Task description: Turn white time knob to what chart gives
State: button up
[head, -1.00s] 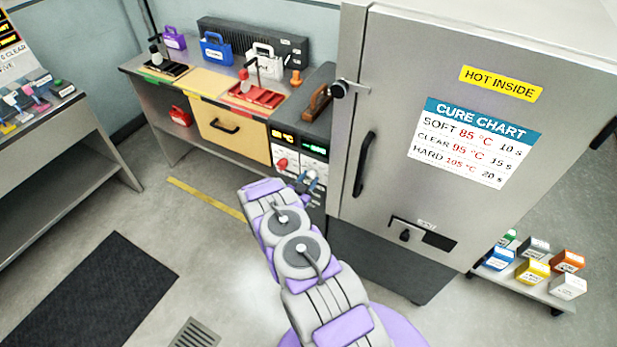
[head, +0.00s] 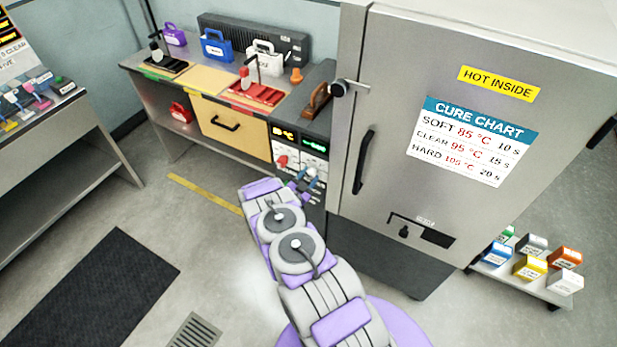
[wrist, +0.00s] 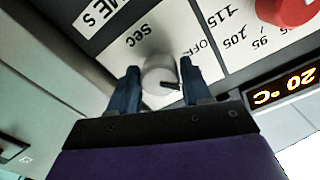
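The white time knob (wrist: 161,77) shows in the wrist view on a white panel marked "SEC", with a dark pointer toward the right. An "OFF" mark is printed at its upper right. My gripper (wrist: 160,73) has one dark blue finger on each side of the knob, close to it; I see no clear grip. In the head view my gripper (head: 308,178) is at the control panel (head: 288,157), partly covering it. The cure chart (head: 471,142) on the grey door reads soft 85 °C 10 s, clear 95 °C 15 s, hard 105 °C 20 s.
A red knob (wrist: 292,10) with temperature marks sits beside the time knob, near an orange display (wrist: 287,89) reading 20 °C. The oven door (head: 400,60) stands close right of my arm. A bench (head: 222,150) with dip trays is at the left. Open floor lies left.

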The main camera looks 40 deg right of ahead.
jog(key=o, duration=0.3)
jog(key=shift+o, duration=0.2)
jog(key=p+v, duration=0.1)
jog(key=v, duration=1.6)
jog(key=shift+a+p, duration=0.25)
jog(key=shift+p, duration=0.05)
jog(key=shift+w, duration=0.1)
